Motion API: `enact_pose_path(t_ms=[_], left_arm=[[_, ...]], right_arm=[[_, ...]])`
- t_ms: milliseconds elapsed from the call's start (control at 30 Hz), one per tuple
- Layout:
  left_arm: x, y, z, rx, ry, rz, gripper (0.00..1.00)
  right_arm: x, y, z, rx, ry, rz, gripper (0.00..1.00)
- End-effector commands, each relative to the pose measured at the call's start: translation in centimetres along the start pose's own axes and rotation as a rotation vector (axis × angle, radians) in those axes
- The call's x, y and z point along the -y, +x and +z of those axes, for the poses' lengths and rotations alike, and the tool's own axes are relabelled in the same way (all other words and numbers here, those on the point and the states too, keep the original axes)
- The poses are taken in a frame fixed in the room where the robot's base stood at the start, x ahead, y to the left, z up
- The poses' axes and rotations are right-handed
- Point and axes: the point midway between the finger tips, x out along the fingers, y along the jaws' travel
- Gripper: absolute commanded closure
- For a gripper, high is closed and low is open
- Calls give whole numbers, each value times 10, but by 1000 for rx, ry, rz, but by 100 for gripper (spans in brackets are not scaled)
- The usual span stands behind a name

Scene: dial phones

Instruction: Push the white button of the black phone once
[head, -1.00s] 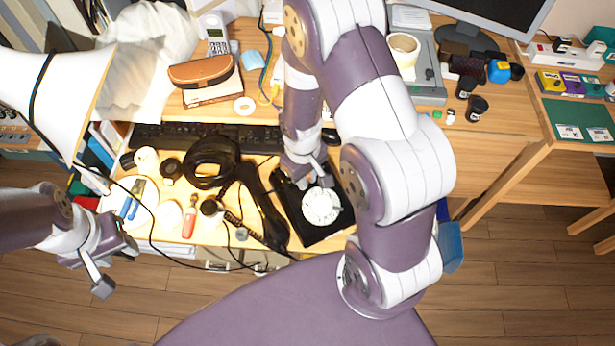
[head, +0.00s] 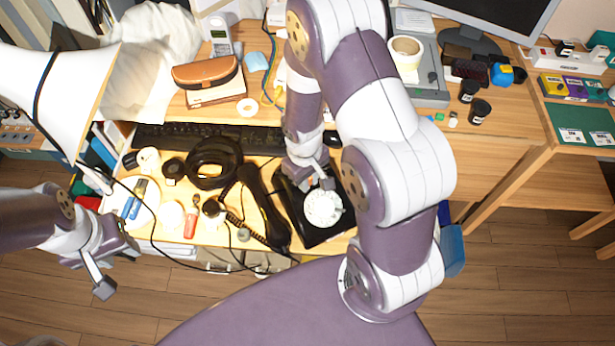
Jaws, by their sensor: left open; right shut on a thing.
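The black phone (head: 309,236) sits on the light wooden desk, with a round white dial (head: 323,207) on its top. Its black handset (head: 264,209) lies off the phone, to its left. The white button cannot be made out; the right gripper covers that part of the phone. My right gripper (head: 318,182) is shut over the far edge of the phone, just behind the dial. What is between its fingers, and whether it touches the phone, cannot be told. My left gripper (head: 108,270) is open and empty at the left, in front of the desk, away from the phone.
A black keyboard (head: 205,138) lies behind the phone. A coiled black cable (head: 213,163), a red-handled tool (head: 190,222) and a white plate (head: 147,213) lie to the left. A white lamp shade (head: 62,85) stands at far left. The raised shelf behind holds a brown case (head: 205,72).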

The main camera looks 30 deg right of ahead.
Motion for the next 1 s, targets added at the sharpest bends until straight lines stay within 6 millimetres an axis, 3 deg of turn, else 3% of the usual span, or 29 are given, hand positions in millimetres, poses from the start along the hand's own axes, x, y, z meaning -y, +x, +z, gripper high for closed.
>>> enact_pose_path(t_ms=[533,1000], left_arm=[[0,1,0,0,0,0,57],[0,-50,-6,0,0,0,57]], right_arm=[[-1,3,-4,-7,0,1,100],[3,-54,21,-5,0,1,100]])
